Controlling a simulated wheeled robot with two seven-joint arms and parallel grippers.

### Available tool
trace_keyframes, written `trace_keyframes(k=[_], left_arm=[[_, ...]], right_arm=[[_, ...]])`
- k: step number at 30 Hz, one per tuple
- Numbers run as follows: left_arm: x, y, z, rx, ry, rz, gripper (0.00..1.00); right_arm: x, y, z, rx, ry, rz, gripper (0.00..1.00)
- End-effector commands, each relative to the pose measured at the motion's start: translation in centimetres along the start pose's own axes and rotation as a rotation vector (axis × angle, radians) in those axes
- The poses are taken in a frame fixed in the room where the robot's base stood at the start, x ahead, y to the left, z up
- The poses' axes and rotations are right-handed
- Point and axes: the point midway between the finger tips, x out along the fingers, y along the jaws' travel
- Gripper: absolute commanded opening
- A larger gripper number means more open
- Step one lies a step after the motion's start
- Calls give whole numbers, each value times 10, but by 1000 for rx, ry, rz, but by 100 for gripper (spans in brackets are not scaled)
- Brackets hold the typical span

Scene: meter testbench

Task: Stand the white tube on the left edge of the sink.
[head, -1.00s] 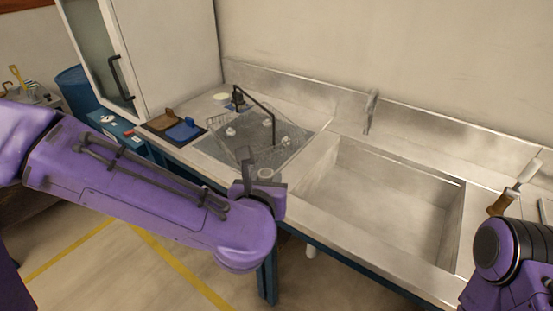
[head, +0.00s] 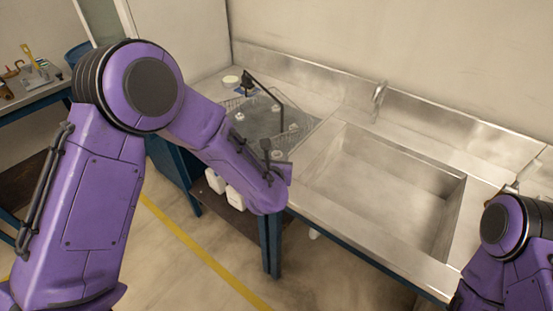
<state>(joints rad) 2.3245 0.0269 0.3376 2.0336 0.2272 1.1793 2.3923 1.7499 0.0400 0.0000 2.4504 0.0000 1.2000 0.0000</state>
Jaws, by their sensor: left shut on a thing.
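The steel sink (head: 445,235) is in the middle right of the head view, with its left edge (head: 314,160) bare. My left gripper (head: 273,157) is just left of that edge, by the corner of the drying rack, mostly hidden behind my left forearm. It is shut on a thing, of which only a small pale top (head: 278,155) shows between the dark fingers. This may be the white tube, but its body is hidden. I cannot tell whether it touches the counter. My right arm shows at the lower right, but its gripper is not in view.
A wire rack (head: 257,122) with small pale items stands on the counter left of the sink. A dark curved rod (head: 268,92) rises behind it. The tap (head: 379,96) stands behind the sink. White containers (head: 216,182) sit on a shelf below the counter.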

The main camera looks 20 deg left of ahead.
Motion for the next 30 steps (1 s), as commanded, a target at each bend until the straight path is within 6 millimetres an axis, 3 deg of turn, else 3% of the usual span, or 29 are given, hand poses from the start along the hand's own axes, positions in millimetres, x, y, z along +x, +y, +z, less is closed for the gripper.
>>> trace_keyframes(k=[13, 14, 15, 16, 26, 30], left_arm=[[4, 0, -10, -3, -2, -1, 0], [4, 0, -9, -2, -2, -1, 46], [4, 0, -8, -2, -2, -1, 60], [4, 0, -8, -2, -2, -1, 63], [1, 0, -2, 1, -3, -1, 63], [-22, 0, -8, -4, -3, -3, 63]], right_arm=[[5, -1, 2, 0, 1, 0, 40], [4, 0, 1, 0, 0, 0, 40], [3, 0, 1, 0, 0, 0, 40], [3, 0, 1, 0, 0, 0, 40], [-3, 0, -2, 0, 0, 0, 40], [11, -1, 4, 0, 1, 0, 40]])
